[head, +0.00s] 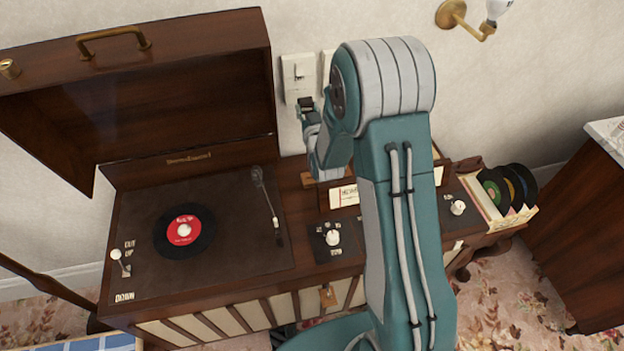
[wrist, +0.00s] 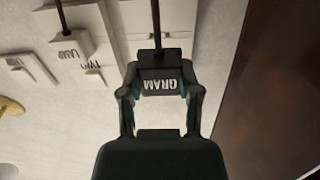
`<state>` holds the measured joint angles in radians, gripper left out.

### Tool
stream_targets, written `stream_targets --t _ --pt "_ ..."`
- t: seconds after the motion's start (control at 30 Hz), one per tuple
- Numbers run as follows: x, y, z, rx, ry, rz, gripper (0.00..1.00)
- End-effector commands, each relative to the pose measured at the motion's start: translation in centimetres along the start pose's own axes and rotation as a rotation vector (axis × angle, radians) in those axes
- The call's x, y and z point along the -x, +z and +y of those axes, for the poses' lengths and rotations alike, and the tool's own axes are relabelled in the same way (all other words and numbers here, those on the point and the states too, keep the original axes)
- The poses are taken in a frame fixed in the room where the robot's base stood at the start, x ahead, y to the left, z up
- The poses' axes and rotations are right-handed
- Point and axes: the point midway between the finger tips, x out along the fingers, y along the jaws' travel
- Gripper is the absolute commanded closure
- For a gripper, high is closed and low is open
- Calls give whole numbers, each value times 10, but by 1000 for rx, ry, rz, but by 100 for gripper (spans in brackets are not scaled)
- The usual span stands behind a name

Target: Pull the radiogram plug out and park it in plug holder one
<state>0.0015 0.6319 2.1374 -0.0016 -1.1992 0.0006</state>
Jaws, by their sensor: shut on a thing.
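The radiogram plug (wrist: 160,80) is dark, with an upside-down white GRAM label in the wrist view, and a black cord runs up from it. My gripper (wrist: 160,95) is shut on it, one finger on each side. In the head view my gripper (head: 307,104) is at the lower edge of the left white wall plate (head: 299,72). I cannot tell whether the plug's pins are in the socket. The radiogram (head: 190,235) stands against the wall with its lid open. I cannot make out plug holder one; my arm covers part of the cabinet top.
A white LAMP plug (wrist: 72,47) with its own cord is beside the held plug. A red-labelled record (head: 184,231) lies on the turntable. A small card (head: 344,196) stands on the cabinet top. Records (head: 508,187) stand at the right end; a brass wall lamp (head: 465,17) is above.

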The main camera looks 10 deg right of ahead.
Motion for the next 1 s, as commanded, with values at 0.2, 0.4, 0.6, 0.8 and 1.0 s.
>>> stream_targets --t 0.2,0.4,0.6,0.8,1.0 --pt "-3 5 0 0 0 -18 100" --pt "-21 40 0 0 0 -180 100" --pt "-29 73 0 0 0 -404 100" --pt "-28 96 0 0 0 -615 100" --pt "-24 113 0 0 0 -818 100"
